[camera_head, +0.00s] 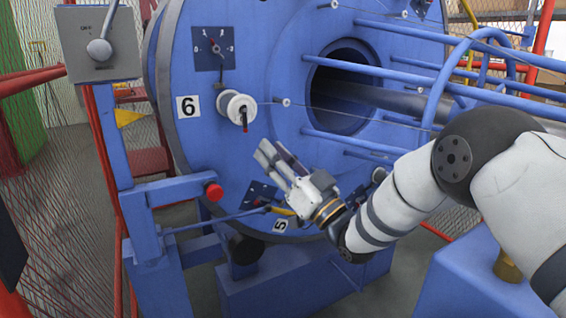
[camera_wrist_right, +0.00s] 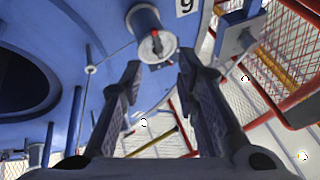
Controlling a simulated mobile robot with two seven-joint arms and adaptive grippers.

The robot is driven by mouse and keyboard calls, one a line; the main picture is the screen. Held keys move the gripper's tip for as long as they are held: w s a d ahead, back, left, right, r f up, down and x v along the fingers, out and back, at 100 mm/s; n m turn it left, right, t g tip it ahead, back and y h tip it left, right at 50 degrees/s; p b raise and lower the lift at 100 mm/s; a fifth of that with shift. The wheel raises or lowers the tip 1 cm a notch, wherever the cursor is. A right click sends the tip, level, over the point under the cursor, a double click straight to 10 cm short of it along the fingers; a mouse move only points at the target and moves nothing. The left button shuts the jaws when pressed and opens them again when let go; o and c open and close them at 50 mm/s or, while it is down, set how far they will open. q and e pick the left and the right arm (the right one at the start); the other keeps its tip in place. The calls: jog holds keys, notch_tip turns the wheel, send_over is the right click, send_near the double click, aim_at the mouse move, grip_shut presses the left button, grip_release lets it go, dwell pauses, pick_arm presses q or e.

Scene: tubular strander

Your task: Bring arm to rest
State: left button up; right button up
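My right arm (camera_head: 400,205) reaches in from the right in the head view. Its gripper (camera_head: 268,152) is in front of the blue round plate of the strander (camera_head: 250,70), below and a little right of the white spool (camera_head: 236,107) beside the number 6. In the right wrist view the two fingers of the right gripper (camera_wrist_right: 160,78) stand apart with nothing between them. The spool (camera_wrist_right: 152,35) shows beyond the fingertips there, apart from them. My left gripper is not in view.
A grey switch box with a lever (camera_head: 100,45) stands at upper left on a blue post with a red button (camera_head: 214,192). Blue bars (camera_head: 420,75) run right from the plate, above my arm. Red mesh fencing (camera_head: 60,200) is on the left.

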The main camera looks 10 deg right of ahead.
jog(key=v, duration=0.3)
jog(key=shift+s+d+f, duration=0.15)
jog(key=shift+s+f, duration=0.05)
jog(key=shift+s, duration=0.1)
notch_tip(320, 180, down, 11)
jog(key=s+d+m+g+h+p, duration=0.1)
jog(key=s+m+g+h+p, duration=0.15)
jog(key=h, duration=0.25)
jog(key=s+d+f+m+g+h+p, duration=0.15)
jog(key=s+f+g, duration=0.25)
jog(key=s+f, duration=0.5)
jog(key=s+d+f+m+g+h+p, duration=0.1)
jog(key=s+d+f+g+h+p, duration=0.2)
jog(key=s+f, duration=0.5)
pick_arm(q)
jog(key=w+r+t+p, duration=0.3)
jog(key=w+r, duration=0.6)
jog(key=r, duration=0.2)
pick_arm(e)
jog(key=s+d+g+h, duration=0.1)
jog(key=s+g, duration=0.5)
jog(key=s, duration=1.2)
jog(key=s+d+g+h, duration=0.2)
jog(key=s+d+g, duration=0.2)
jog(key=s, duration=1.5)
jog(key=g, duration=0.2)
jog(key=shift+s+g, duration=0.35)
